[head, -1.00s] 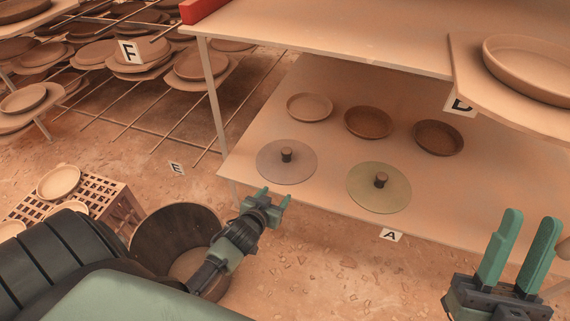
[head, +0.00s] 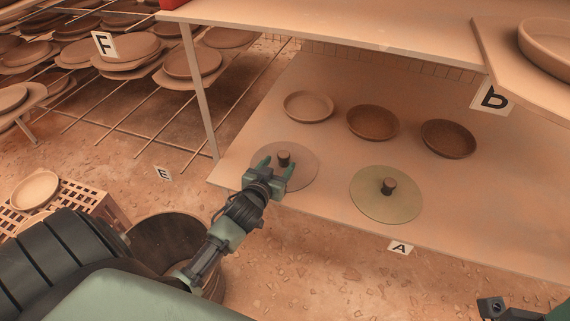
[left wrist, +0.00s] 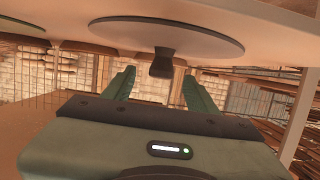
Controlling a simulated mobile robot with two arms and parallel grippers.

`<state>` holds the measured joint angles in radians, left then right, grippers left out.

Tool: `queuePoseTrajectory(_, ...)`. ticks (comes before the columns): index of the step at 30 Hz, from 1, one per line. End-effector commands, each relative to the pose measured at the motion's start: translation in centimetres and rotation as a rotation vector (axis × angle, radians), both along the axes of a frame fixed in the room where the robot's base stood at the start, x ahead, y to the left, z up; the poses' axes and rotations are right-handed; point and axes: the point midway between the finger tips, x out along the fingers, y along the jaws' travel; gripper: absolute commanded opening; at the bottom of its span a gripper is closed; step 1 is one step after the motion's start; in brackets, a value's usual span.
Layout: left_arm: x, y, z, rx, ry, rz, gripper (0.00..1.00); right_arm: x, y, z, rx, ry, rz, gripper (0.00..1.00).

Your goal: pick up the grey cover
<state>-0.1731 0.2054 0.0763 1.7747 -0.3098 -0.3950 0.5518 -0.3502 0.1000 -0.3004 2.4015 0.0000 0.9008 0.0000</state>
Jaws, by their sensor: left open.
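The grey cover (head: 306,172) is a flat round disc with a dark knob (head: 284,157), lying on the shelf near its left front. My left gripper (head: 275,162) is open at the front left of this cover, its fingers by the knob. In the left wrist view the cover (left wrist: 150,30) appears upside down, and its knob (left wrist: 162,64) lines up between the open fingertips (left wrist: 158,73). Whether the fingers touch the knob I cannot tell. A small part of my right arm shows at the bottom right; its fingers cannot be made out.
A yellow-green cover (head: 386,208) with a similar knob lies to the right. A pale dish (head: 308,106) and two brown dishes (head: 373,122) (head: 448,138) stand behind. An upper shelf (head: 340,30) hangs over the back. A shelf post (head: 200,90) rises at the left.

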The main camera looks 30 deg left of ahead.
Motion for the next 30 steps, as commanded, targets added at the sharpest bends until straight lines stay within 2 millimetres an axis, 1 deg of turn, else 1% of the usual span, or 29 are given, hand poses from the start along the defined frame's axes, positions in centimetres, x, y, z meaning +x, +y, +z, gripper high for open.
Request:
queuePoseTrajectory(1,0.6,0.2,-0.4,0.002,-0.001,-0.001,0.58,0.0,0.0,-0.6,0.0,0.001,0.0,0.33)
queuePoseTrajectory(6,2.6,0.9,-1.3,0.003,-0.001,0.0,0.58,0.1,0.0,-2.0,-0.001,-0.003,-0.001,0.33)
queuePoseTrajectory(12,5.1,1.5,-1.9,0.001,0.0,0.0,0.58,0.5,0.2,-1.0,-0.006,-0.058,-0.003,0.33)
queuePoseTrajectory(15,5.5,1.6,-2.0,0.0,0.002,0.0,0.58,0.6,0.2,-0.7,-0.007,-0.065,-0.003,0.33)
queuePoseTrajectory(21,5.5,1.6,-1.9,0.0,0.002,0.0,0.58,0.6,0.2,-0.6,-0.007,-0.064,-0.003,0.33)
queuePoseTrajectory(22,5.5,1.6,-1.9,0.0,0.002,0.0,0.52,0.6,0.2,-0.6,-0.007,-0.064,-0.003,0.33)
queuePoseTrajectory(23,5.5,1.6,-1.9,0.0,0.002,0.0,0.44,0.6,0.2,-0.6,-0.007,-0.064,-0.003,0.33)
queuePoseTrajectory(24,5.5,1.6,-1.9,0.0,0.002,0.0,0.33,0.6,0.2,-0.6,-0.007,-0.064,-0.003,0.33)
queuePoseTrajectory(26,5.5,1.6,-1.9,0.0,0.002,0.0,0.16,0.6,0.2,-0.6,-0.007,-0.064,-0.003,0.33)
queuePoseTrajectory(27,5.5,1.6,-1.9,0.0,0.002,0.0,0.05,0.6,0.2,-0.6,-0.007,-0.064,-0.003,0.33)
queuePoseTrajectory(28,5.5,1.6,-1.9,0.0,0.002,0.0,0.0,0.6,0.2,-0.6,-0.007,-0.064,-0.003,0.33)
queuePoseTrajectory(30,5.5,1.6,-1.8,0.0,0.0,0.0,0.0,0.6,0.3,-0.6,-0.007,-0.064,-0.003,0.33)
